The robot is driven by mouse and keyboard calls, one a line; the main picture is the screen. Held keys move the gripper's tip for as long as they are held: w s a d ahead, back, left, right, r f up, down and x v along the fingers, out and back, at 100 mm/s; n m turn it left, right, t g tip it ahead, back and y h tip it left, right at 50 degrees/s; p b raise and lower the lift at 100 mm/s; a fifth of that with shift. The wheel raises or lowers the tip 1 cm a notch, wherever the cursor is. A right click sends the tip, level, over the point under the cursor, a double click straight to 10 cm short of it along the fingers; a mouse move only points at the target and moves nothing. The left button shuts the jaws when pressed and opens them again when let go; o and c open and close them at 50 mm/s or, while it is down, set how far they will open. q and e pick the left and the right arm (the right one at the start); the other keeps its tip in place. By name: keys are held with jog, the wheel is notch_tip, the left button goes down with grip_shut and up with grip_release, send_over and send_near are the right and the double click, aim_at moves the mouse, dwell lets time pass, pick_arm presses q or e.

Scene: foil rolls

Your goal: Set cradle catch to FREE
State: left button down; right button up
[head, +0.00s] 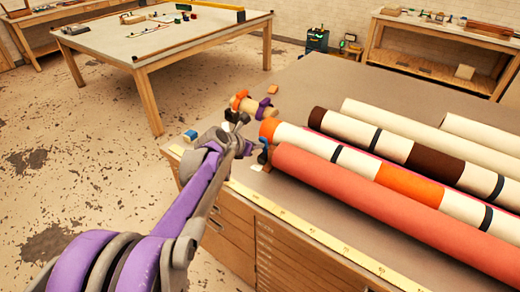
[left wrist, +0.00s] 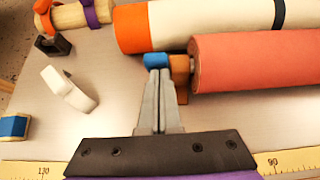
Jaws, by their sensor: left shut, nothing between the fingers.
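A small blue piece (left wrist: 157,60), which looks like the catch, sits against a brown wooden cradle block (left wrist: 180,68) at the near end of the coral roll (left wrist: 250,62). In the head view the cradle block (head: 265,155) and the coral roll (head: 400,210) are at the table's left end. My left gripper (left wrist: 158,76) is shut and empty, its tips right at the blue piece; I cannot tell whether they touch. In the head view my left gripper (head: 246,147) is beside the cradle. No FREE marking is readable. My right gripper is in no view.
An orange-and-cream roll (head: 350,158) lies just behind the coral roll, with more rolls beyond. A white tape-like piece (left wrist: 68,90), a small wooden roll with orange and purple bands (left wrist: 80,15) and a blue-and-cream block (left wrist: 14,127) lie left. A yellow ruler (head: 300,225) runs along the front edge.

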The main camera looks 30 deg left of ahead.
aim_at(263, 138)
pick_arm(q)
jog(key=shift+w+d+r+g, duration=0.15)
jog(key=shift+w+r+g, duration=0.3)
jog(key=shift+w+g, duration=0.35)
jog(key=shift+w+r, duration=0.2)
jog(key=shift+w, duration=0.75)
jog(key=shift+w+r, duration=0.15)
jog(key=shift+w, duration=0.95)
jog(key=shift+w, duration=0.1)
jog(key=shift+r, duration=0.15)
